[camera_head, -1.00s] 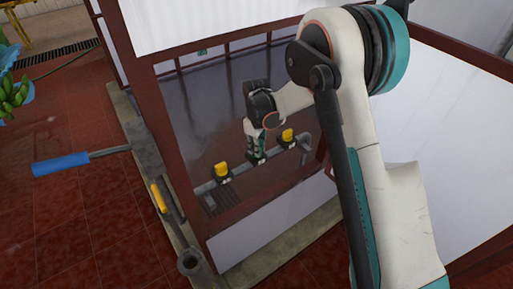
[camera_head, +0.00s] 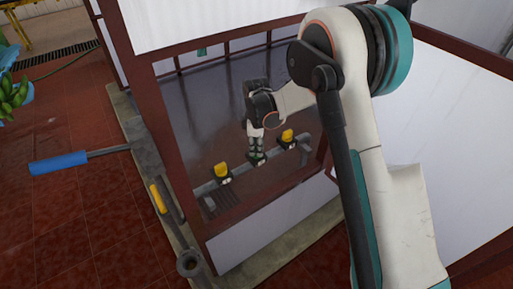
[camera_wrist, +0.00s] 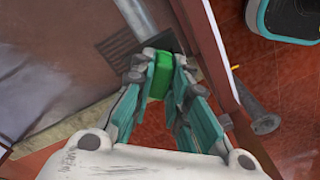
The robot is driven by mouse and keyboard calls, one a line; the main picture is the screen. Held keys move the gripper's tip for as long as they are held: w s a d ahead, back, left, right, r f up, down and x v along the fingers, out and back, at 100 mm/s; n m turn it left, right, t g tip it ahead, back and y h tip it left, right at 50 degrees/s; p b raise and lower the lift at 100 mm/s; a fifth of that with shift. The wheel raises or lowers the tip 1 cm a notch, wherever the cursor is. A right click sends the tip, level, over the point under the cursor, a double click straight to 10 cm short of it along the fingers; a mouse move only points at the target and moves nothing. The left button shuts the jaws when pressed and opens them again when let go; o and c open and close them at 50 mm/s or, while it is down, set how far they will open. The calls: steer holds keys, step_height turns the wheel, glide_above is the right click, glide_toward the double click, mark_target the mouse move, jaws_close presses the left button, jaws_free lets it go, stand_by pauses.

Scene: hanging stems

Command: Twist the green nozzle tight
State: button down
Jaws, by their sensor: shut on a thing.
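The green nozzle (camera_wrist: 159,77) shows in the wrist view as a bright green block between my fingertips. My gripper (camera_wrist: 160,58) is shut on it, one finger on each side. In the head view my gripper (camera_head: 257,154) points down at the middle of a grey pipe (camera_head: 238,172), between two yellow nozzles (camera_head: 222,171) (camera_head: 287,136). The green nozzle is hidden there by my fingers. I cannot tell how it is seated on the pipe.
A dark red frame (camera_head: 170,150) with white panels (camera_head: 265,228) surrounds the pipe. A drain grate (camera_head: 222,201) lies below it. A blue-handled tool (camera_head: 60,163) and a yellow-handled tool (camera_head: 158,198) are outside, left of the frame. Open tiled floor lies further left.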

steer(key=n, duration=0.4)
steer(key=shift+n+b, duration=0.3)
stand_by(0.4)
steer(key=n, duration=0.5)
steer(key=c, duration=1)
jaws_free()
steer(key=shift+c, duration=0.2)
